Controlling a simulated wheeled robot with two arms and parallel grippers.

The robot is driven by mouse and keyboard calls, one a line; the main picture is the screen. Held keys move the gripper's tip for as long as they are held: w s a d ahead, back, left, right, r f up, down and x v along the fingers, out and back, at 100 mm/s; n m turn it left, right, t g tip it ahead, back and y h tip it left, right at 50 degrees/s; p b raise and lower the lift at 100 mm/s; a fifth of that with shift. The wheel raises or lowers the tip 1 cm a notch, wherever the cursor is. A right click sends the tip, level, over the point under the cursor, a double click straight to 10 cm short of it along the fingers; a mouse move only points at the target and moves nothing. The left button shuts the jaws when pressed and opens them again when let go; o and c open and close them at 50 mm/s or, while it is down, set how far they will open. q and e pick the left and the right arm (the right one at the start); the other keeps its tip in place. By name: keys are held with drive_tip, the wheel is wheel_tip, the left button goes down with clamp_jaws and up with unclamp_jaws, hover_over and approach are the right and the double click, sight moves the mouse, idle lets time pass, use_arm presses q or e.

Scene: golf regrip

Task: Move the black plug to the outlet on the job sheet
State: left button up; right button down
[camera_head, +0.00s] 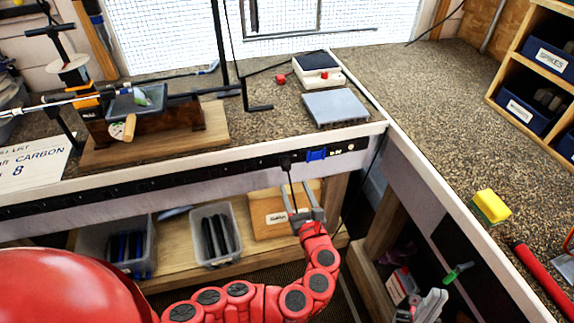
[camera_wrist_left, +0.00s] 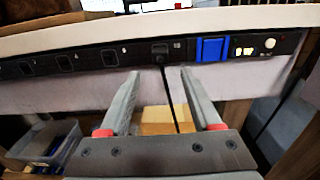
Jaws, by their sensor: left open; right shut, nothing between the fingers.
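The black plug (camera_head: 285,161) sits in the power strip (camera_head: 200,176) under the bench edge, left of a blue block (camera_head: 316,154). In the left wrist view the plug (camera_wrist_left: 160,53) is upright at a socket, its black cord hanging down. My left gripper (camera_head: 304,212) is open just below the plug, its fingers (camera_wrist_left: 158,76) spread either side of the cord, not touching the plug. Empty sockets (camera_wrist_left: 67,62) lie to its left; their labels are too small to read surely. The job sheet (camera_head: 32,168) shows "CARBON" and "8".
The bench front edge (camera_head: 230,153) overhangs the strip. Below stand grey bins (camera_head: 201,262) on a wooden shelf and a cardboard box (camera_head: 268,212). A vise on a wooden base (camera_head: 190,146) is on the bench. A yellow sponge (camera_head: 490,206) lies on the right bench.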

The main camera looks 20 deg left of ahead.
sight(288, 171)
use_arm(q)
drive_tip(key=shift+w+a, duration=0.1)
drive_tip(key=shift+x, duration=4.4)
clamp_jaws()
drive_tip(key=shift+p+v, duration=0.55)
drive_tip(key=shift+v, duration=1.9)
drive_tip(key=shift+s+d, duration=0.35)
drive_tip(key=shift+s, duration=0.1)
